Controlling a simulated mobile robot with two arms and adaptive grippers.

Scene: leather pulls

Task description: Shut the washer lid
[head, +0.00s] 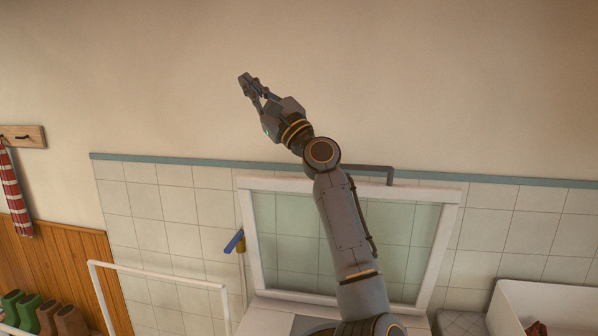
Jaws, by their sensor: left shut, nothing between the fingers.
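The washer lid (280,184) is a white frame around a clear pane, standing raised and open against the tiled wall. The washer top (265,310) shows as a white strip below it, mostly cut off by the picture's lower edge. My left gripper (246,79) is shut and empty, up in front of the plain wall, above and left of the lid's top edge. My left arm crosses in front of the lid and hides part of its middle. Whether the arm touches the lid cannot be told. My right gripper is out of view.
A white rail frame (160,276) stands left of the washer. A blue-handled item (235,241) is by the lid's left side. A white basin (545,295) is at the lower right. Boots (30,310) and a striped cloth (14,195) are at far left.

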